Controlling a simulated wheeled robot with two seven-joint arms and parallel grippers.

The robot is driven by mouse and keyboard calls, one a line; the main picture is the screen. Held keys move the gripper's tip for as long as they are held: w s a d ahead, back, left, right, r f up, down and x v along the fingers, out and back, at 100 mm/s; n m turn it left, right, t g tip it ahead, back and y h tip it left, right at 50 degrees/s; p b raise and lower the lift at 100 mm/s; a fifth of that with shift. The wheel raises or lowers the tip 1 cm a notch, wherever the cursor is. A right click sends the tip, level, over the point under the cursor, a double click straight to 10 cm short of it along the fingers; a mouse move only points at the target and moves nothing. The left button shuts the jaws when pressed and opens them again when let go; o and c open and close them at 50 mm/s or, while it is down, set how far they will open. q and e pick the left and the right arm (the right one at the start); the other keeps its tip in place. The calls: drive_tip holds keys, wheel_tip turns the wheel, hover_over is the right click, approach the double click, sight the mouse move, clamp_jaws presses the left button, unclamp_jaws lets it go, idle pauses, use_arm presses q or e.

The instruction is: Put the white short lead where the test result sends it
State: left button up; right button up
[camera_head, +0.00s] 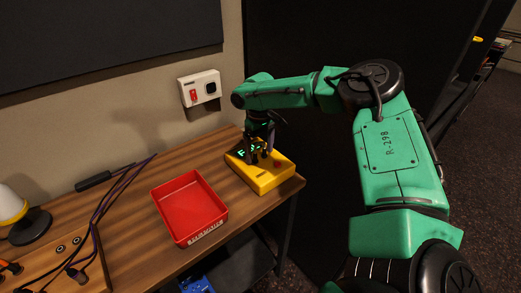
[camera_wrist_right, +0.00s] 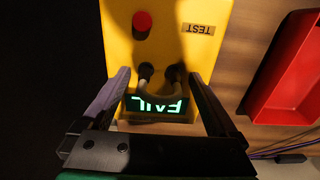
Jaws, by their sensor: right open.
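The yellow tester (camera_head: 262,180) sits near the desk's right end. In the right wrist view the tester (camera_wrist_right: 120,45) has a red button, a TEST label and a lit green display (camera_wrist_right: 157,104) that reads FAIL, upside down. The white short lead (camera_wrist_right: 160,92) arches between two black plugs standing in the tester, in front of the display. My right gripper (camera_wrist_right: 158,82) is open, pointing down over the tester, with a finger on either side of the lead. In the head view the gripper (camera_head: 258,150) hides the lead. My left gripper is out of view.
A red tray (camera_head: 190,240), empty, stands left of the tester; its label is too small to read. A blue object (camera_head: 195,285) shows below the desk's front edge. Dark cables (camera_head: 105,208), a patch panel and a lamp (camera_head: 14,208) occupy the left. A wall switch box (camera_head: 199,89) is behind.

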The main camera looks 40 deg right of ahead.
sight(260, 142)
idle(0.4)
clamp_jaws()
drive_tip(key=shift+r+p, duration=2.3)
drive_tip(key=shift+r, duration=0.75)
